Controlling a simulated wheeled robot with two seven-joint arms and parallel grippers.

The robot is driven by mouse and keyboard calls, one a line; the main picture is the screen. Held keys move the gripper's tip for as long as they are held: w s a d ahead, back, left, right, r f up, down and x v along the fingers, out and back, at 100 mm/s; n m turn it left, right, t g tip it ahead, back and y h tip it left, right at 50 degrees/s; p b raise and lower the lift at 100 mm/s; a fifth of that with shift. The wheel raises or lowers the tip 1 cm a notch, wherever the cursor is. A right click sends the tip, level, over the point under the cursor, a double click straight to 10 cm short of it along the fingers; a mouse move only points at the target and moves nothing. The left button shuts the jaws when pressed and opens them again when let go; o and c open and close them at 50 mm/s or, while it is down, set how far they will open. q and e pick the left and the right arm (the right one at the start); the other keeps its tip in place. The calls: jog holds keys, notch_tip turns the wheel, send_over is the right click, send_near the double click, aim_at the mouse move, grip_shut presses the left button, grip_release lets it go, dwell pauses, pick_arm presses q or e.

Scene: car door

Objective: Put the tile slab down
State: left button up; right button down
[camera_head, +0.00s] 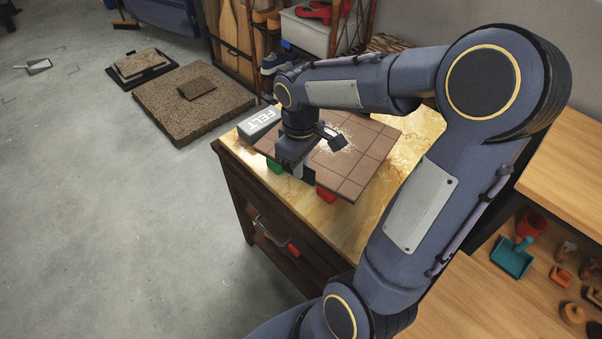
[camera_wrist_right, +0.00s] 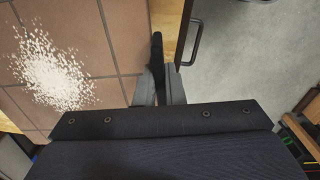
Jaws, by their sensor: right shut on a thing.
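The tile slab (camera_head: 365,150) is a brown, gridded square at the work table, with a patch of white grains on top. It lies roughly flat above the tabletop; I cannot tell whether it touches the red and green blocks at its near edge. My right gripper (camera_head: 298,172) points down and is shut on the slab's near-left edge. In the right wrist view the gripper (camera_wrist_right: 159,88) is at the border of the slab (camera_wrist_right: 122,48), with a narrow dark piece between the fingers. The exact contact is hidden. My left gripper is not in view.
A green block (camera_head: 274,166) and a red block (camera_head: 326,194) show under the slab's near side. A grey FELT block (camera_head: 260,124) sits on the table (camera_head: 408,150) at the left. A drawer handle (camera_head: 270,232) sticks out in front. Stone slabs lie on the floor.

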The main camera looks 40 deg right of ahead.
jog(key=shift+w+d+f, duration=0.15)
jog(key=shift+w, duration=0.05)
jog(key=shift+w+d+f+b, duration=0.1)
jog(key=shift+w+f+b, duration=0.1)
jog(key=shift+f, duration=0.75)
jog(key=shift+w+d+f+b, duration=0.1)
jog(key=shift+f+b, duration=0.05)
jog(key=shift+f, duration=0.85)
jog(key=shift+s+f, duration=0.1)
jog(key=shift+f, duration=0.05)
jog(key=c, duration=1.5)
grip_release()
jog(key=shift+a, duration=0.1)
